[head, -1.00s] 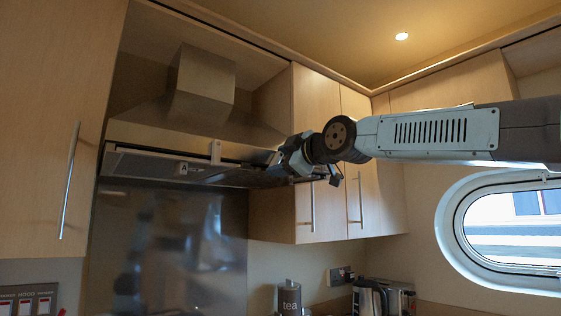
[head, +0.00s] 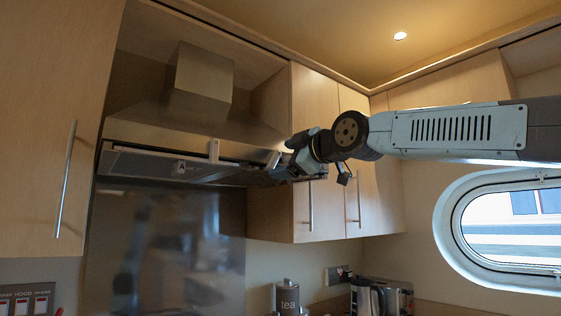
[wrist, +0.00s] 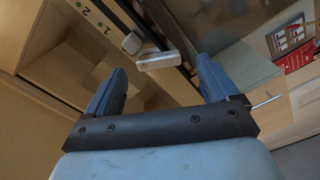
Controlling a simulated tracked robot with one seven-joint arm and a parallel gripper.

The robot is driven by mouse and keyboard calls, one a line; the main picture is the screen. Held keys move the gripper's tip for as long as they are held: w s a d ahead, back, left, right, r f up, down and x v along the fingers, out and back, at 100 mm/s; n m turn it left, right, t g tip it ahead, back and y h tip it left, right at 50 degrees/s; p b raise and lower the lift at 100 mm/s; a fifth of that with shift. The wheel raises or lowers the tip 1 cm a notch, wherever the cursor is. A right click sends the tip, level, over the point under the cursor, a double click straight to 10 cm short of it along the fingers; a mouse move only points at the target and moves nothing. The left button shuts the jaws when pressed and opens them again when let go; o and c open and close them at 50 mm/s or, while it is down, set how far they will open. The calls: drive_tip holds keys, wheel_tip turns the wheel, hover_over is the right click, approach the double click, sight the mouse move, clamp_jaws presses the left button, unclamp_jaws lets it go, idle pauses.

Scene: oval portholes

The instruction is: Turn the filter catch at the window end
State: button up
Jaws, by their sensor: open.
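The range hood (head: 190,137) hangs on the wall with a filter panel (head: 140,165) along its underside. A small catch (head: 180,167) shows toward the panel's left part. My gripper (head: 277,172) is at the hood's right end, the end toward the porthole, and hides part of that end. In the wrist view my gripper (wrist: 161,65) is open, with two blue fingers apart. A pale metal catch (wrist: 157,61) appears between and just beyond the fingertips. Whether a finger touches it I cannot tell. The marks 1 and 2 show on a strip beside it.
Wall cupboards (head: 315,100) with bar handles stand close to the right of the hood, behind my wrist. A tall cupboard door (head: 45,110) is at left. A tea canister (head: 288,298) and kettle (head: 366,297) stand below. The porthole (head: 510,230) is at right.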

drive_tip(key=v, duration=1.1)
drive_tip(key=shift+c, duration=0.2)
